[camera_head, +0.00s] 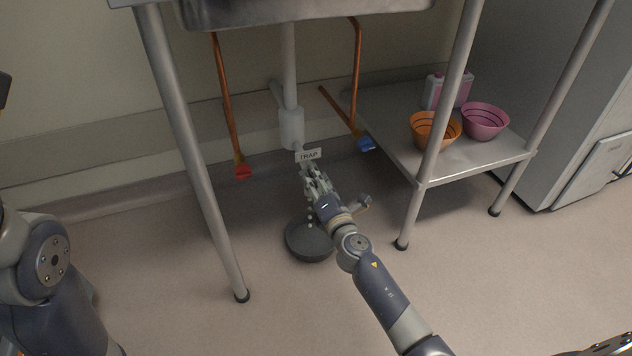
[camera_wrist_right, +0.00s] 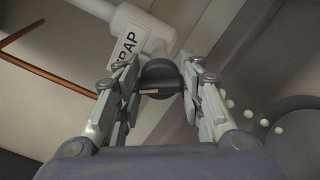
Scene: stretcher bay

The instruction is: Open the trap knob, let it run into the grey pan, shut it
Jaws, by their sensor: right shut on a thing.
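The trap (camera_head: 291,127) is a white pipe fitting under the sink, with a "TRAP" label (camera_head: 308,154). My right gripper (camera_head: 313,181) is at the trap's lower end, just below the label. In the right wrist view its fingers are shut on the dark round knob (camera_wrist_right: 160,76), one on each side. The fingers hide the knob in the head view. The grey pan (camera_head: 308,246) stands on the floor below the gripper. A line of pale drops (camera_wrist_right: 247,113) shows beside the gripper, above the pan. My left gripper is out of view.
A red-handled valve (camera_head: 242,171) on a copper pipe hangs left of the trap, and a blue-handled one (camera_head: 366,144) hangs to its right. A shelf (camera_head: 400,150) at right carries an orange bowl, a pink bowl and a pink-and-white jug. Steel legs flank the trap.

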